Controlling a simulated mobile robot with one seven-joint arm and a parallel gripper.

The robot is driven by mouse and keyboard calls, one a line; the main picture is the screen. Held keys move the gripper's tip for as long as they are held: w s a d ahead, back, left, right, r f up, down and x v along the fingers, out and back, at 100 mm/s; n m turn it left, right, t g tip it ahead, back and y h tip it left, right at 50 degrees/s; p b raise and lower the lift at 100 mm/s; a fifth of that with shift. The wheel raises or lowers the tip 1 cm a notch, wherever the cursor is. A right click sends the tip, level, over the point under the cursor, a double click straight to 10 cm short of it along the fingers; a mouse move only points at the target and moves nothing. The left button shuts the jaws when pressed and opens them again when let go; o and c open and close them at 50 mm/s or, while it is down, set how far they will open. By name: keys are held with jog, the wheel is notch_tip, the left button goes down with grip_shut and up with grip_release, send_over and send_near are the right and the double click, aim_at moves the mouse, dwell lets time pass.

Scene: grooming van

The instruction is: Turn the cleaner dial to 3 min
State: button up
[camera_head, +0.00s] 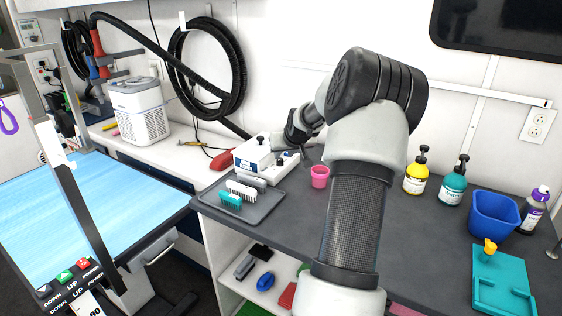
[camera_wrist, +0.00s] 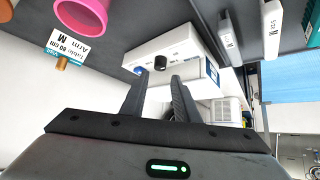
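The cleaner (camera_head: 250,158) is a white box with a blue label, on the grey counter behind the brush tray. In the wrist view its white body (camera_wrist: 185,48) lies ahead of my gripper. A black dial (camera_wrist: 160,62) stands out from it, with a small blue round part (camera_wrist: 139,70) beside it. The dial's setting is too small to read. My gripper (camera_wrist: 156,84) is open and empty. Its two dark fingers point at the cleaner, with the dial in line with the gap between them. I cannot tell whether they touch it. In the head view my arm partly covers the cleaner's right side.
A pink cup (camera_head: 320,177) stands close to the right of the cleaner. A grey tray (camera_head: 262,208) with several brushes lies in front. Yellow (camera_head: 415,178) and teal (camera_head: 453,188) pump bottles and a blue bin (camera_head: 493,217) stand farther right. A label card (camera_wrist: 72,46) shows near the cup.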

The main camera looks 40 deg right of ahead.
aim_at(280, 160)
jog(key=x, duration=0.7)
grip_shut()
jog(key=shift+b, duration=0.3)
jog(key=shift+w+b, duration=0.1)
jog(key=shift+b, duration=0.3)
